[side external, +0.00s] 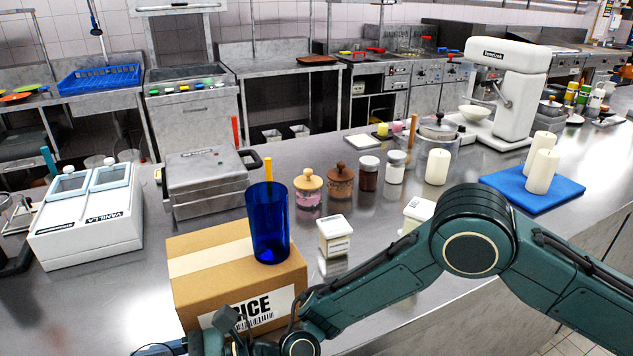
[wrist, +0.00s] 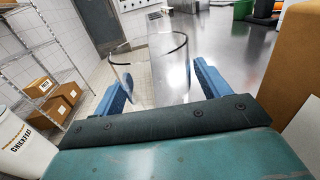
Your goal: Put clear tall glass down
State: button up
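The clear tall glass (wrist: 158,72) stands between the two blue fingers of my gripper (wrist: 162,80) in the wrist view. Its dark-edged rim faces up in that picture, and both fingers appear to press on its sides. My gripper there is low at the bottom left, in front of the cardboard box, and mostly cut off. The glass's bottom is hidden, so I cannot tell whether it touches the counter.
The cardboard box (side external: 212,285) bears a blue tall glass (side external: 268,225) on top. A white vanilla container (side external: 88,215) and a steel press (side external: 205,182) stand behind on the counter. The wrist view shows floor and shelves (wrist: 45,70) at left.

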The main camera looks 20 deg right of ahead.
jog(key=shift+r, duration=0.15)
jog(key=shift+s+d, duration=0.25)
jog(key=shift+d, duration=1.75)
jog(key=shift+s+d, duration=0.2)
jog(key=shift+d, duration=1.75)
jog(key=shift+s+d, duration=0.25)
jog(key=shift+d, duration=1.75)
jog(key=shift+r, duration=0.1)
